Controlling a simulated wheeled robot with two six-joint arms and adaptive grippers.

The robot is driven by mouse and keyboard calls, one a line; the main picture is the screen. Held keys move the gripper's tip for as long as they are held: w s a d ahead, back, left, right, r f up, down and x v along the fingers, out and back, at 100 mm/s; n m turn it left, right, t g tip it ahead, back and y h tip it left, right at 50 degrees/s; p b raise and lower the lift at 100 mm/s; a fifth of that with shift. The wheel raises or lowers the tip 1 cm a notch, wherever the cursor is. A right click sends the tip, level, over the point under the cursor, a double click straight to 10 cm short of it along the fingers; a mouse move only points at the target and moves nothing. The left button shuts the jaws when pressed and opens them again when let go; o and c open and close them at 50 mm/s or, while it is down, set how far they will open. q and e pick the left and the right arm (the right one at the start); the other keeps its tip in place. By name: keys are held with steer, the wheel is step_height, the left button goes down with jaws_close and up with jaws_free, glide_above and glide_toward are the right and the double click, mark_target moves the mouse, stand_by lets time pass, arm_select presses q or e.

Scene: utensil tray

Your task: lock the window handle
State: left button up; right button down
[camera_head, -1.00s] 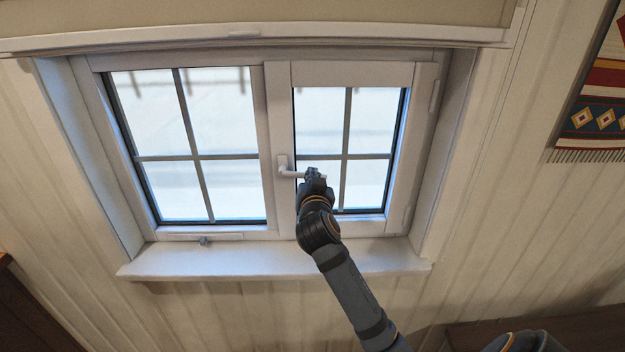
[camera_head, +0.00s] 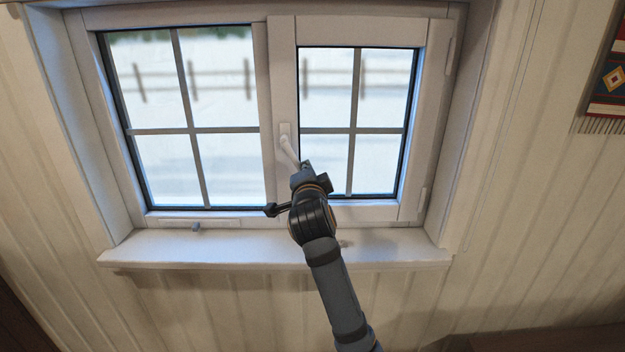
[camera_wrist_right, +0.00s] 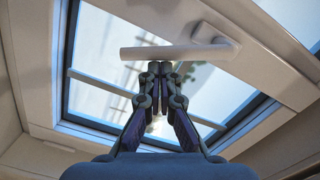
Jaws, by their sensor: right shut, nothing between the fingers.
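The white window handle (camera_head: 289,152) is on the middle frame of the window. Its lever slants down and to the right from its base plate, between level and upright. In the right wrist view the lever (camera_wrist_right: 172,52) crosses just beyond the fingertips. My right gripper (camera_head: 302,170) is at the lower end of the lever, partly covering it in the head view. In the right wrist view its fingers (camera_wrist_right: 158,70) are shut with nothing between them. I cannot tell whether they touch the lever. My left gripper is not in view.
The white window frame (camera_head: 370,31) surrounds two panes, and both sashes look closed. A white sill (camera_head: 200,246) juts out below the window, under my right arm. A patterned hanging (camera_head: 612,80) is on the right wall.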

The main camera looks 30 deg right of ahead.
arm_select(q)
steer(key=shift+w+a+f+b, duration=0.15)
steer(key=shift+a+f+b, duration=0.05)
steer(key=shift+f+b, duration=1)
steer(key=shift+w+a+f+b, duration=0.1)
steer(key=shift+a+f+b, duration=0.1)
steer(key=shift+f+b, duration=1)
arm_select(e)
steer(key=shift+w+a+f+m+p, duration=0.1)
steer(key=shift+w+a+f+m, duration=0.2)
steer(key=shift+a+m, duration=0.25)
steer(key=shift+w+a+f+m+p, duration=0.1)
steer(key=shift+w+a+f+m, duration=0.25)
steer(key=shift+m, duration=0.45)
steer(key=shift+w+a+f+m+p, duration=0.1)
steer(key=shift+w+a+f+m, duration=0.15)
steer(key=shift+a+m, duration=0.35)
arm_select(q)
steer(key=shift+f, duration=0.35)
